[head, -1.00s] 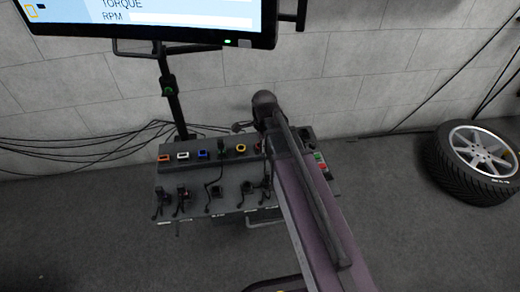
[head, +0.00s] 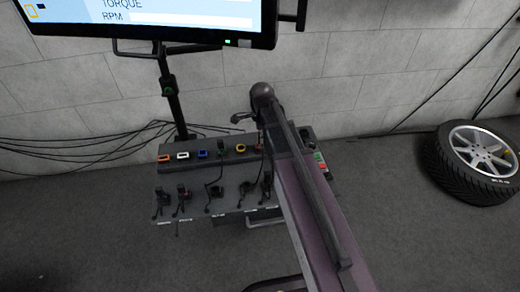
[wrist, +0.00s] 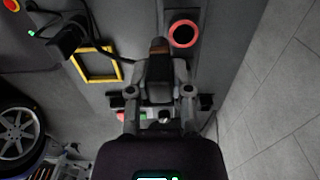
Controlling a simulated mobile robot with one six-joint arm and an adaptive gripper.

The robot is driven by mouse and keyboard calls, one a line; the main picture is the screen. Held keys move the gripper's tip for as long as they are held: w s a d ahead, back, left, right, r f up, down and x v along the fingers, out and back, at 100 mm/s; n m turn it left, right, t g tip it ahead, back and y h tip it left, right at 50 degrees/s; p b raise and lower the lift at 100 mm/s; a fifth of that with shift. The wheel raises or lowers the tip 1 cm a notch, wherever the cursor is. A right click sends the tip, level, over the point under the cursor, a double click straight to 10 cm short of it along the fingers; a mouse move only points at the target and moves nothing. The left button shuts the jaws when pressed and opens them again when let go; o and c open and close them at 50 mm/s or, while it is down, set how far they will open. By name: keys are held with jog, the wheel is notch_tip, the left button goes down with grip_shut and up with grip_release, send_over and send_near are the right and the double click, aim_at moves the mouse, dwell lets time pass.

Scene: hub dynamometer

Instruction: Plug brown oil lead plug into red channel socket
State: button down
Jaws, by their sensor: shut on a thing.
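My gripper (wrist: 160,92) is shut on a dark plug (wrist: 159,72) with a brown end (wrist: 159,46), seen in the wrist view. The red ring-shaped socket (wrist: 184,34) lies just right of the brown end, and I see no contact between them. How high the plug is above the panel is hard to tell. In the head view my own arm covers that part of the console, and I cannot make out the red socket or the held plug there.
A yellow-framed socket (wrist: 97,65) and a plugged-in black connector (wrist: 66,42) with a cable are left of the held plug. The console (head: 232,172) carries a row of coloured sockets and several hanging leads.

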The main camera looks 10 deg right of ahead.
jog(key=shift+w, duration=1.45)
jog(key=shift+f, duration=0.1)
jog(key=shift+f+b, duration=0.4)
jog(key=shift+b, duration=0.1)
jog(key=shift+f+b, duration=1.45)
jog(key=shift+c, duration=2.3)
grip_release()
jog(key=shift+r, duration=0.1)
